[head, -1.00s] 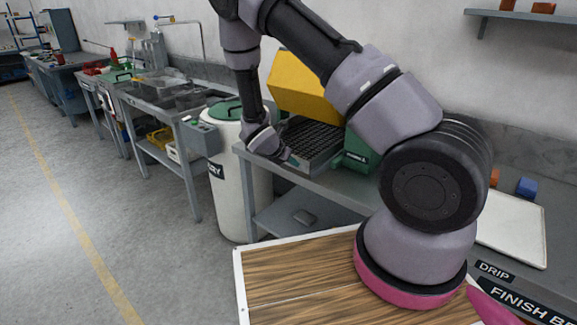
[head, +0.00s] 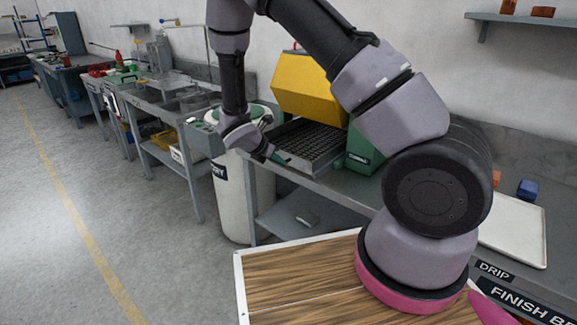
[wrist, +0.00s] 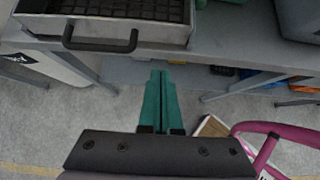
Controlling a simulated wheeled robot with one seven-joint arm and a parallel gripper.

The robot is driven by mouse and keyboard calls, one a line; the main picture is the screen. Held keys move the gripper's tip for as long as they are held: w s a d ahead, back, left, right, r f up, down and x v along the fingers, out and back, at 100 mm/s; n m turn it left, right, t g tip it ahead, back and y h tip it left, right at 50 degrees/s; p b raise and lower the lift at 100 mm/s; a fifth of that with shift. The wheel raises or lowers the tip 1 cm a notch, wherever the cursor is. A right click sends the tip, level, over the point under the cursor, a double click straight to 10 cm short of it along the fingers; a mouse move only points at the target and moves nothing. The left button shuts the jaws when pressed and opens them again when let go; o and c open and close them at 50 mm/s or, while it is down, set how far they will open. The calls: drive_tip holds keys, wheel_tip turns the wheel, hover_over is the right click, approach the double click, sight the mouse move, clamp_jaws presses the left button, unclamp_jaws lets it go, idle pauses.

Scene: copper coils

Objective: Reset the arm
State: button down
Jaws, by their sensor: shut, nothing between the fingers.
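My gripper (wrist: 159,98) shows in the wrist view as two green fingers pressed together, with nothing between them. In the head view my gripper (head: 281,157) is at the end of my raised, bent arm, in front of the left part of the workbench and beside the black-gridded tray (head: 312,142). In the wrist view the tray (wrist: 110,28) with its dark handle (wrist: 100,45) lies ahead and left of the fingers, apart from them.
A yellow hooded machine (head: 305,85) and a green box (head: 362,150) stand by the tray. A white drum (head: 243,190) is left of the bench. A pale drip tray (head: 515,228) and a blue block (head: 527,189) lie at right. The floor at left is clear.

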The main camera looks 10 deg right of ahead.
drive_tip(key=s+d+r+m+g+y, duration=0.1)
drive_tip(key=s+d+r+m, duration=0.2)
drive_tip(key=r+m, duration=0.35)
drive_tip(key=s+d+r+m+g+y, duration=0.15)
drive_tip(key=s+r+m, duration=0.25)
drive_tip(key=r, duration=0.5)
drive_tip(key=s+d+r+m+y, duration=0.1)
drive_tip(key=s+d+r+m, duration=0.2)
drive_tip(key=r+m, duration=0.35)
drive_tip(key=s+r+m+t+y, duration=0.4)
drive_tip(key=s+r+m, duration=0.8)
drive_tip(key=s+r, duration=0.3)
drive_tip(key=shift+r+y, duration=0.45)
drive_tip(key=shift+y, duration=0.4)
drive_tip(key=shift+d+t, duration=0.1)
drive_tip(key=shift+t, duration=0.15)
